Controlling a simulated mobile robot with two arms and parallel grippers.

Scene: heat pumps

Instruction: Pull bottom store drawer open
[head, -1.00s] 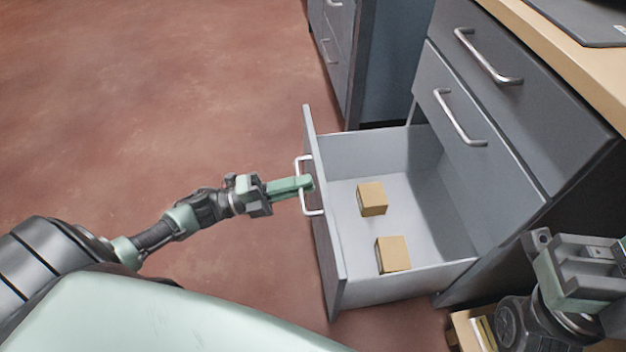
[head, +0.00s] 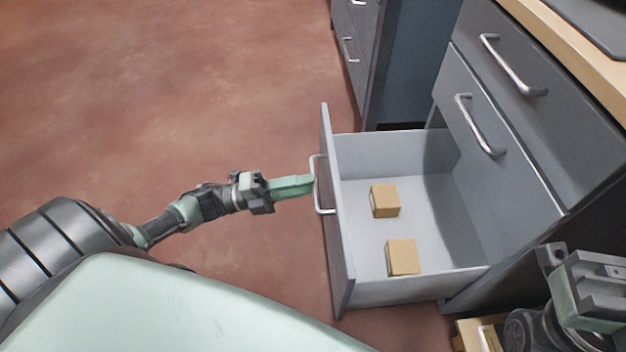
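The bottom drawer (head: 333,225) of the grey cabinet stands wide open toward the left in the head view. Two small tan boxes, one farther (head: 385,201) and one nearer (head: 403,257), sit on its floor. A silver bar handle (head: 317,186) is on its front. My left gripper (head: 311,184) reaches in from the left with its green fingertips right at the handle's outer side. From above the fingers look like one block, so I cannot see whether they are apart. My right gripper (head: 590,290) is partly in view at the lower right, away from the drawer, its fingertips unclear.
Two closed drawers, a middle one (head: 475,150) and a top one (head: 540,100), sit above under a wooden worktop (head: 575,50). Another grey cabinet (head: 365,50) stands behind. An open carton (head: 468,335) is on the floor at lower right. The red floor (head: 180,90) at left is clear.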

